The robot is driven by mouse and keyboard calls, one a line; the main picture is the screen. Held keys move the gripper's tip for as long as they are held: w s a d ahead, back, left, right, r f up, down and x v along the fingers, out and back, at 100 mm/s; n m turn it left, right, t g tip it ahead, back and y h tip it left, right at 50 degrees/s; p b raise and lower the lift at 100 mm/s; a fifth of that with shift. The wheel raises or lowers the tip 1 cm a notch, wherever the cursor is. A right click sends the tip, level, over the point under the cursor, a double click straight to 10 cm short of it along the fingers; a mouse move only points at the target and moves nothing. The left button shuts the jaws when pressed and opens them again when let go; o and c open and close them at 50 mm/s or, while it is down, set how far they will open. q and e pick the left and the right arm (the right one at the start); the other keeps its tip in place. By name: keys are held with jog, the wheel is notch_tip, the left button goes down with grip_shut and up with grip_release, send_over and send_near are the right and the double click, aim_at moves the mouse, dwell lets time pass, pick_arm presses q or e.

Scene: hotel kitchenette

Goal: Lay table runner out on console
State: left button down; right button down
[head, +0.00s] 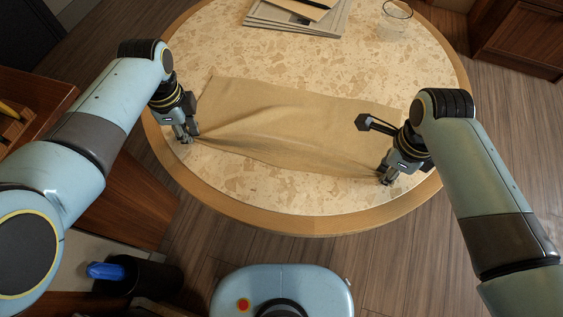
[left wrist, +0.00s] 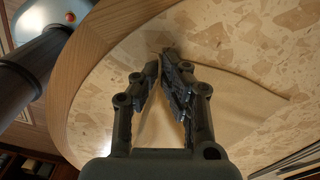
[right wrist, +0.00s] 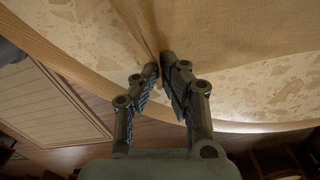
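The table runner (head: 285,125) is a tan cloth spread across the round stone-topped console (head: 230,50). It has raised wrinkles, and its near edge runs taut between my grippers. My left gripper (head: 188,138) is shut on the runner's near left corner, low over the top. In the left wrist view the cloth (left wrist: 225,118) runs in between the fingertips (left wrist: 164,57). My right gripper (head: 386,180) is shut on the near right corner, close to the console's rim. In the right wrist view the cloth (right wrist: 215,25) gathers at the fingertips (right wrist: 160,64). The pinched corners are mostly hidden.
Papers or magazines (head: 285,22) lie at the console's far edge, with glasses (head: 398,9) to their right. Bare stone top shows between these and the runner. A wooden cabinet (head: 520,38) stands at the far right. A dark container with a blue item (head: 106,271) is at lower left.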

pick_arm(q)
jog(key=shift+s+f, duration=0.25)
jog(key=shift+s, duration=0.05)
pick_arm(e)
jog(key=shift+s+f, duration=0.2)
jog(key=shift+s, duration=0.1)
